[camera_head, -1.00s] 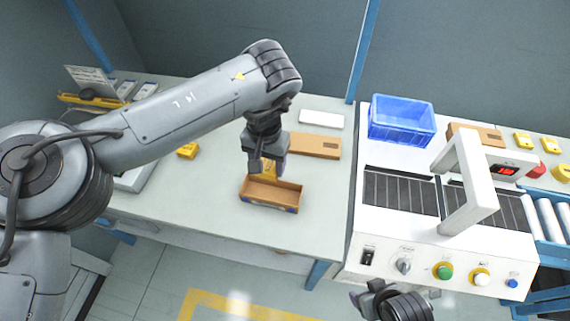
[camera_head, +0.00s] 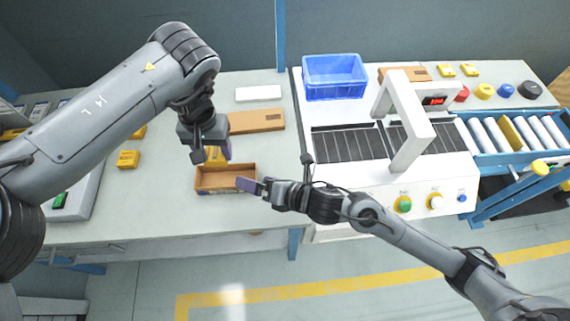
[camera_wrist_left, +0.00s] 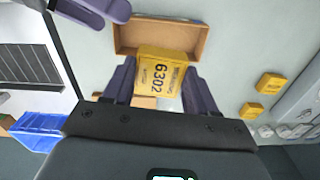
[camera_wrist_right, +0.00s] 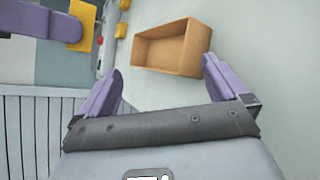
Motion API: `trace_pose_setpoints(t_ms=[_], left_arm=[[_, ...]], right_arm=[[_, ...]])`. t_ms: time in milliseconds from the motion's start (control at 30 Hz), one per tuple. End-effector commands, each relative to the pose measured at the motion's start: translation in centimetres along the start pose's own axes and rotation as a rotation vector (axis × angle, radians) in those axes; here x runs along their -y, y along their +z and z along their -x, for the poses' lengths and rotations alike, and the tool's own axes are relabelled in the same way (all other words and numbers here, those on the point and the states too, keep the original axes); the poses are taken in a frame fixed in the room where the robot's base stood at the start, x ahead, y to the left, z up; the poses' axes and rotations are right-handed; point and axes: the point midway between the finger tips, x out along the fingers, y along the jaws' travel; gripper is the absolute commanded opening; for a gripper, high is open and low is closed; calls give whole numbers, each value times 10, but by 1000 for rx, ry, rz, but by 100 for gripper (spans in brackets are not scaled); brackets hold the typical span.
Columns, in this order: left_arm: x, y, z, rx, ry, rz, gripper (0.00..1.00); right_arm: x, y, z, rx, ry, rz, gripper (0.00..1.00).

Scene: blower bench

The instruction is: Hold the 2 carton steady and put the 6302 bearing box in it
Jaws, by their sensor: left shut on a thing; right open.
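The open brown carton (camera_head: 226,181) stands on the bench and looks empty; it also shows in the right wrist view (camera_wrist_right: 172,50). My left gripper (camera_head: 211,152) is shut on the yellow 6302 bearing box (camera_wrist_left: 160,74), at the carton's far side in the head view. In the left wrist view the box overlaps the carton's edge (camera_wrist_left: 158,22); I cannot tell its height above it. My right gripper (camera_head: 252,186) is open at the carton's right end. In the right wrist view its fingers (camera_wrist_right: 160,85) are apart with the carton beyond them, not gripped.
A flat brown carton (camera_head: 256,121) and a white box (camera_head: 258,93) lie behind. Yellow boxes (camera_head: 128,159) sit to the left. The white machine with its arch (camera_head: 405,120), a blue crate (camera_head: 335,77) and a roller conveyor (camera_head: 515,133) are to the right. The bench front is clear.

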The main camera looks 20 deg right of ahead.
Motion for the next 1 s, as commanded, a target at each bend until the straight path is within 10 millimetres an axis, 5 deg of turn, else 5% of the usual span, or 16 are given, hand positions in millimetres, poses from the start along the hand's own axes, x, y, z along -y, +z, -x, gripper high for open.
trace_pose_setpoints(t_ms=[133,400,733,1000], left_arm=[[0,0,0,0,0,0,22],[0,0,0,0,0,0,22],[0,0,0,0,0,0,22],[0,0,0,0,0,0,22]], right_arm=[[23,35,-7,-71,118,443,100],[48,52,8,-195,357,931,100],[57,50,22,-236,513,1118,100],[48,37,-3,-236,525,1125,100]])
